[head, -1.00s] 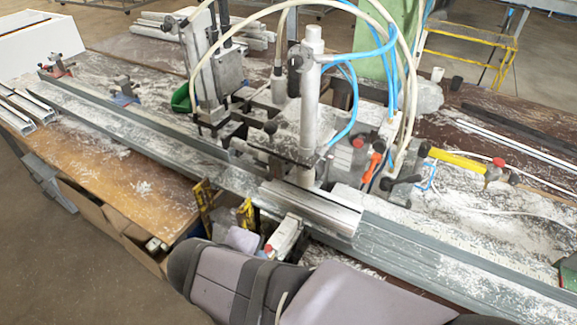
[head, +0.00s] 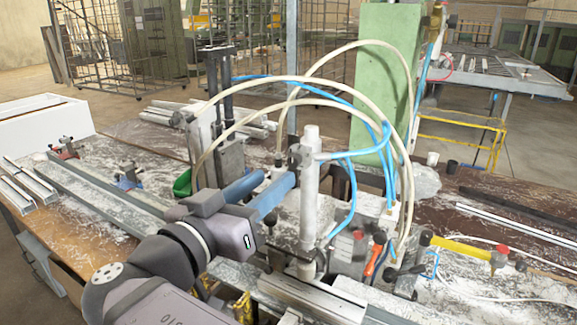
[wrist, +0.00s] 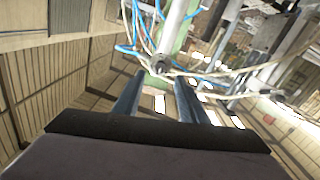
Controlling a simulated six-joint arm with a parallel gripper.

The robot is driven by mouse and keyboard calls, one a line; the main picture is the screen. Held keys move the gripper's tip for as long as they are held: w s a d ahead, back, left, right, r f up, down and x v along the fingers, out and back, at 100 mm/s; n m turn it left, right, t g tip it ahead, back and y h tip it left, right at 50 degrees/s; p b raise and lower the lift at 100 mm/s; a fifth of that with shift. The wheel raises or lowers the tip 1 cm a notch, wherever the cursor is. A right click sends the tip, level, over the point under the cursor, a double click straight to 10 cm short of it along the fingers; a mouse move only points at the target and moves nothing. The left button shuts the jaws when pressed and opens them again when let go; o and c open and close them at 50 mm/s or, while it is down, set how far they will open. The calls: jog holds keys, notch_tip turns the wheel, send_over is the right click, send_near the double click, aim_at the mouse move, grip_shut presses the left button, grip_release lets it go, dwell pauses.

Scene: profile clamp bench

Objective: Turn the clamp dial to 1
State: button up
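The clamp machine's upright grey column (head: 310,190) stands in the middle of the head view, with a clamp fitting (head: 297,155) on its side. I cannot make out a numbered dial or its setting. My gripper (head: 278,177) reaches in from the lower left, its two blue-grey fingers spread and pointing at the column. In the wrist view my gripper (wrist: 160,85) is open, with nothing held between the fingers. A pale rod with a dark round end (wrist: 160,65) shows beyond and between the fingertips; contact is not visible.
White and blue hoses (head: 345,155) loop around the column. An orange handle (head: 375,261) and a yellow bar (head: 462,250) lie to the right. A green post (head: 380,90) stands behind. Long metal profiles (head: 105,190) run along the dusty bench.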

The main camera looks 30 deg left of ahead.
aim_at(292, 162)
jog(key=w+p, duration=0.3)
jog(key=w, duration=0.3)
jog(key=shift+r+p, duration=0.1)
jog(key=shift+p, duration=0.3)
jog(key=shift+w, duration=0.7)
jog(key=shift+f, duration=0.2)
jog(key=shift+c, duration=0.3)
grip_shut()
